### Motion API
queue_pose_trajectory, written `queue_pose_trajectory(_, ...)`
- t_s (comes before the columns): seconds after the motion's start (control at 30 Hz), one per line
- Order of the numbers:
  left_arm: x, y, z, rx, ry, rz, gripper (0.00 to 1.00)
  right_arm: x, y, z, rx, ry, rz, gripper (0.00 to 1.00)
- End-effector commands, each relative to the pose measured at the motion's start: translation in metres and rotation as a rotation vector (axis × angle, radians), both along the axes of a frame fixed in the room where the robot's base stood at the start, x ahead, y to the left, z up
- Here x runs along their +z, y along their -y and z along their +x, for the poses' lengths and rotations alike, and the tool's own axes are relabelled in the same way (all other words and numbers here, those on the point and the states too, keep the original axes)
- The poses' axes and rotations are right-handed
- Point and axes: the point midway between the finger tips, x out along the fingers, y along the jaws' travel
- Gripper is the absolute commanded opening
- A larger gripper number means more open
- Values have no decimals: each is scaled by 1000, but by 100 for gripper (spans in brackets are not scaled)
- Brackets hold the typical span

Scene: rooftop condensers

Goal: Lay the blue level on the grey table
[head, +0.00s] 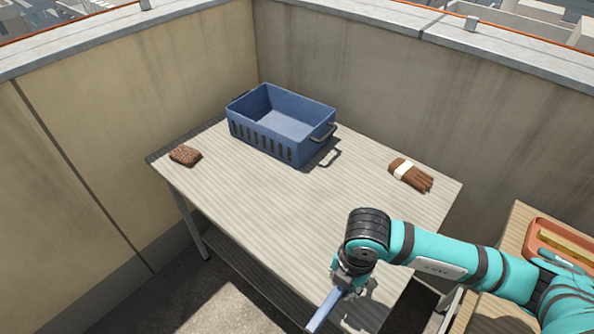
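The grey table (270,205) has a ribbed top and stands in the corner of the parapet walls. My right gripper (347,287) is at the table's near edge, pointing down, and is shut on the blue level (324,311). The level is a narrow blue bar that slants toward the bottom of the head view. Part of it is hidden by the gripper. I cannot tell whether the level touches the table top. My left gripper is not in view.
A blue crate (262,136) stands at the back of the table. A brown sponge-like block (185,156) lies at the left corner and brown gloves (411,175) at the right. An orange tray (550,243) sits on a wooden surface (510,237) at right. The table's middle is clear.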

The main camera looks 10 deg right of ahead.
Motion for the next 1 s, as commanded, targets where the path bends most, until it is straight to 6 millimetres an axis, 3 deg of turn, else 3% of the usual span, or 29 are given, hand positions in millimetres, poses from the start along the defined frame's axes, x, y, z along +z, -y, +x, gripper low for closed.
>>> queue_pose_trajectory(0.2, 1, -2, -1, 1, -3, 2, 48, 2, -2, 1, -339, 5, 1, 0)
queue_pose_trajectory(0.37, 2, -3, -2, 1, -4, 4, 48, 3, -3, 10, -428, 8, 1, 0)
queue_pose_trajectory(0.8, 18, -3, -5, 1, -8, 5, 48, -6, -10, 119, -435, 8, 1, 0)
queue_pose_trajectory(1.0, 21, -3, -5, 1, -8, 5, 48, -10, -12, 151, -433, 8, 1, 0)
